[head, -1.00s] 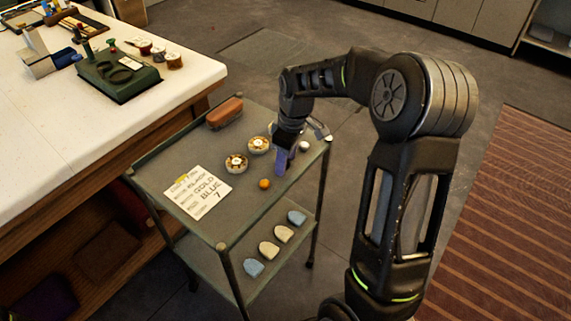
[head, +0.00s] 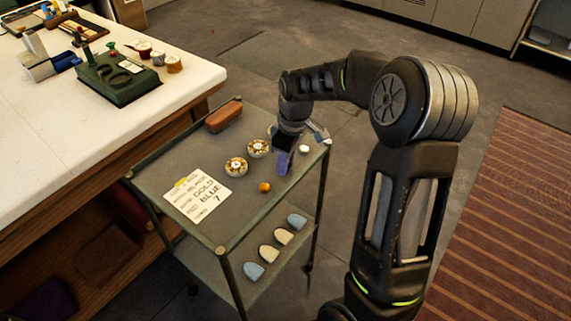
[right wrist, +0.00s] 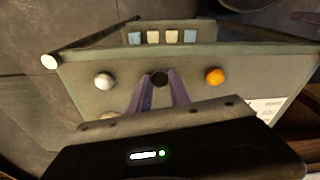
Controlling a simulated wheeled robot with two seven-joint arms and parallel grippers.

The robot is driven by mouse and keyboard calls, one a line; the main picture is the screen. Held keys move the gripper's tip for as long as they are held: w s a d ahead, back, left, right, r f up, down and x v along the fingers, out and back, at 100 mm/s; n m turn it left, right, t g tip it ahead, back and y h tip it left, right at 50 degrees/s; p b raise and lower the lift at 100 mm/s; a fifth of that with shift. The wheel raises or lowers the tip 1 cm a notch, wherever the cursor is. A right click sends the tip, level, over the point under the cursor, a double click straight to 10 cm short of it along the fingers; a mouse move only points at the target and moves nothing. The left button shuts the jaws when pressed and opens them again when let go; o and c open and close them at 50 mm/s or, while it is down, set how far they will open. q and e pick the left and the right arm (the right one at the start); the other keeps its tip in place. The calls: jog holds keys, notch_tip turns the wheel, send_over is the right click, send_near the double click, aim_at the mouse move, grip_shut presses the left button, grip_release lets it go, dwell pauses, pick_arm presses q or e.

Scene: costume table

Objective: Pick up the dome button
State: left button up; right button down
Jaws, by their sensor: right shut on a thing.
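A small dark round button, which I take for the dome button (right wrist: 160,77), sits between the tips of my right gripper's purple fingers in the right wrist view. My right gripper (head: 282,168) is shut on it, low over the top of the grey cart (head: 225,222). In the head view the fingers hide the dark button. I cannot tell whether it touches the cart top. An orange round button (head: 264,187) lies to the left of the fingers in the head view, and a white one (head: 304,149) to the right. My left gripper is not in view.
Two round ornate pieces (head: 236,167) (head: 258,148), a brown brush-like block (head: 224,116) and a written card (head: 198,194) lie on the cart. Pale and blue rounded pieces (head: 269,253) lie on its lower shelf. A white-topped workbench (head: 60,130) stands at left.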

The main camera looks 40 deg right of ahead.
notch_tip(320, 180, up, 10)
dwell(0.5)
dwell(0.3)
jog(key=c, duration=1.8)
grip_release()
grip_shut()
jog(key=shift+w, duration=0.1)
